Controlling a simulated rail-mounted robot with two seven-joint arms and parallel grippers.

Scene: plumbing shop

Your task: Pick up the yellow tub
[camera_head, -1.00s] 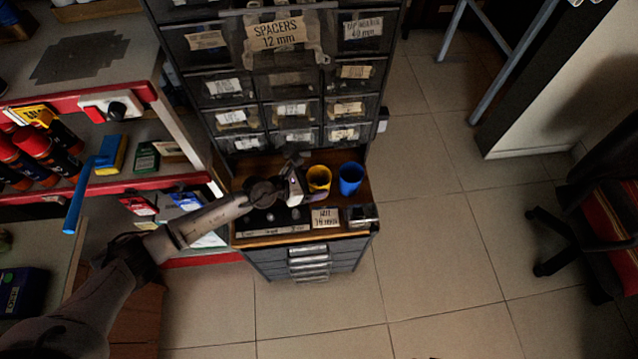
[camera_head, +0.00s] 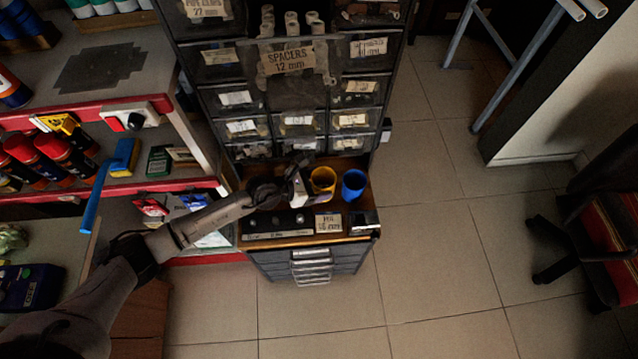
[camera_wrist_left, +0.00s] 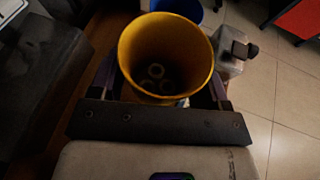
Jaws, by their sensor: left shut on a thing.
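The yellow tub (camera_head: 323,180) stands on the wooden top of the small drawer unit, left of a blue tub (camera_head: 353,184). In the left wrist view the yellow tub (camera_wrist_left: 166,58) sits between the fingers, with a few small rings at its bottom. My left gripper (camera_head: 310,186) reaches in from the left and is shut on the yellow tub. The left wrist view shows the fingers (camera_wrist_left: 165,90) on either side of it. I cannot tell whether the tub touches the wood or is slightly raised. My right gripper is not in view.
The blue tub also shows in the left wrist view (camera_wrist_left: 178,8), close behind the yellow one. A tall drawer cabinet (camera_head: 295,125) rises behind. Shelves with red edges (camera_head: 110,187) stand at the left. A label card (camera_head: 328,223) is in front.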

